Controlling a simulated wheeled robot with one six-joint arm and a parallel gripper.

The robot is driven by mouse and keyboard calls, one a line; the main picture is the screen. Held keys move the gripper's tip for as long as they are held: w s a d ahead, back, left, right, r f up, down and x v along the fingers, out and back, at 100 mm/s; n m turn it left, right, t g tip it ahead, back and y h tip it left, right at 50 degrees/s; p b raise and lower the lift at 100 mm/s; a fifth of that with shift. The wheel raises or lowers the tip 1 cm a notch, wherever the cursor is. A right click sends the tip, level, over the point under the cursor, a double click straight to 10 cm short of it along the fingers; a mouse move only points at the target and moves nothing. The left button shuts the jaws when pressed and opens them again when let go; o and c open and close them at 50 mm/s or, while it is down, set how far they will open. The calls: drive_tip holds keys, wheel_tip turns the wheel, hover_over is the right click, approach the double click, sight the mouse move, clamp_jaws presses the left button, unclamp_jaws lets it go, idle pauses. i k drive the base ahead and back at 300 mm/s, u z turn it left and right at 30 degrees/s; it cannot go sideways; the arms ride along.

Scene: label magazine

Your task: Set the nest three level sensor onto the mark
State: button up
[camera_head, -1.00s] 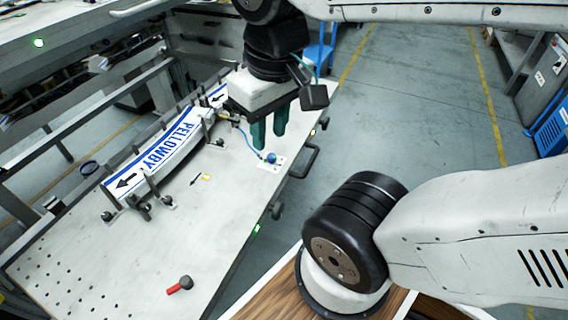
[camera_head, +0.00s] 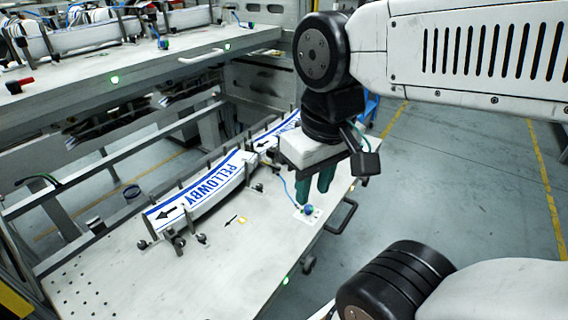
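A small blue sensor (camera_head: 308,209) sits on a white plate at the right edge of the lower bench, with a thin blue cable running up and left from it. My gripper (camera_head: 314,198) hangs over that spot with its two green fingers apart and nothing seen between them. The left fingertip overlaps or nearly overlaps the sensor in the picture; I cannot tell whether they touch. A small yellow-edged mark (camera_head: 242,220) lies on the bench left of the sensor, beside a black arrow. No nest number is readable.
A curved white rail lettered PELLOWBY (camera_head: 205,195) stands in dark brackets behind the mark. The upper shelf (camera_head: 200,62) holds similar rails and blue sensors (camera_head: 162,44). A dark handle (camera_head: 342,217) sticks out of the bench's right edge. The bench's front is clear.

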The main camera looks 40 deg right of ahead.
sight(269, 153)
drive_tip(key=k, duration=1.3)
drive_tip(key=z, duration=0.7)
drive_tip(key=i, duration=1.7)
drive_tip(key=u, duration=0.6)
